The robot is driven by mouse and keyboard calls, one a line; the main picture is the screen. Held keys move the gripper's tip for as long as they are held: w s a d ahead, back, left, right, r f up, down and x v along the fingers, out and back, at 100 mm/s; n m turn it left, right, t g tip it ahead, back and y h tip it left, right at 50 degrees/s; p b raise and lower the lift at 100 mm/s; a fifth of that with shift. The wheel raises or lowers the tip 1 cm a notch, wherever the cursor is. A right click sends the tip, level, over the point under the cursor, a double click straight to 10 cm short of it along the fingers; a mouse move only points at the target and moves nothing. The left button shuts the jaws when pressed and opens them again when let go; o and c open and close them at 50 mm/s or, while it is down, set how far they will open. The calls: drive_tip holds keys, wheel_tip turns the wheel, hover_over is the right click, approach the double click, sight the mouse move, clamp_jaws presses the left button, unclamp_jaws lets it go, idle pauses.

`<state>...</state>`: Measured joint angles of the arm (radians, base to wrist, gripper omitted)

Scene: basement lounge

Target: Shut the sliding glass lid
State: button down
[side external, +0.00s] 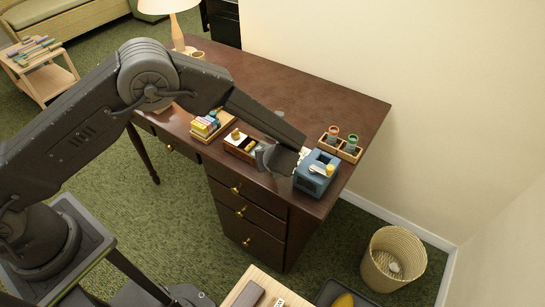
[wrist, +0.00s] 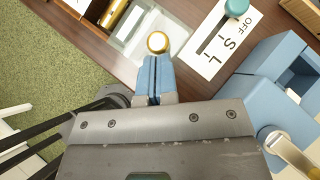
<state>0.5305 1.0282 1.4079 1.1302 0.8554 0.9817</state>
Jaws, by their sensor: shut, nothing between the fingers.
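A shallow wooden box (side external: 238,147) stands near the desk's front edge, with small dark and yellow things in its uncovered left part. In the wrist view, a clear glass lid (wrist: 137,24) with a round brass knob (wrist: 158,42) lies at the box's right end. My gripper (wrist: 154,58) has its blue fingers pressed together, with their tips right at the knob; I cannot tell whether they touch it. In the side external view my gripper (side external: 268,158) is low over the box's right end and hides the knob.
Right of the lid are a white slider panel (wrist: 208,62) with a teal knob (wrist: 237,8) and a blue device (side external: 316,172). A jar rack (side external: 340,146) stands behind. A tray of colored boxes (side external: 210,126) is at left. The desk's back is mostly clear.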

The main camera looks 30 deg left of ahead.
sight(255, 148)
drive_tip(key=shift+a, duration=2.7)
drive_tip(key=s+d, duration=0.3)
drive_tip(key=shift+d+r, duration=0.15)
drive_tip(key=shift+d, duration=0.05)
drive_tip(key=v, duration=0.8)
drive_tip(key=s+a+r+n+g, duration=0.25)
drive_tip(key=a+r+n, duration=0.4)
drive_tip(key=r, duration=0.45)
drive_tip(key=s+a+r+n+t+h, duration=0.1)
drive_tip(key=s+a+r+n+h, duration=0.2)
drive_tip(key=s+r+n, duration=0.4)
drive_tip(key=s+a+r+n+h, duration=0.3)
drive_tip(key=s+a+r+n, duration=0.2)
drive_tip(key=s+n, duration=0.7)
drive_tip(key=shift+s+a+r+n+t, duration=0.15)
drive_tip(key=shift+s+r+n+t, duration=0.15)
drive_tip(key=shift+r+n, duration=0.55)
